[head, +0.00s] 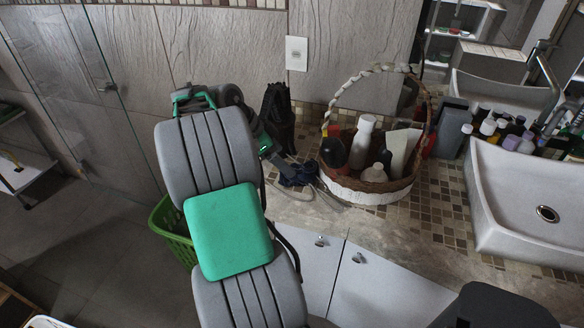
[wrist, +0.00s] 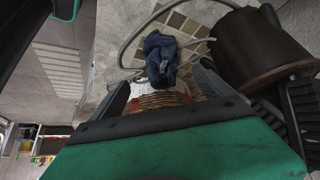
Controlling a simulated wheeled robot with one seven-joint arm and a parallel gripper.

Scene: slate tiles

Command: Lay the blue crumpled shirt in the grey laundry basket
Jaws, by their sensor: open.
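The dark blue crumpled shirt (head: 298,174) is a small bunched heap on the tiled counter, left of the wicker basket. It also shows in the wrist view (wrist: 160,52), top centre. My gripper (wrist: 163,82) is open in the wrist view, its two fingers apart with the shirt beyond and between them; nothing is held. I cannot tell the exact gap to the shirt. No grey laundry basket shows; a green slatted basket (head: 174,230) is on the floor, partly behind my arm.
A wicker basket (head: 366,190) with bottles and a tall handle stands right of the shirt. A grey cable (wrist: 127,45) loops around the shirt. A sink (head: 520,200) is at right.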

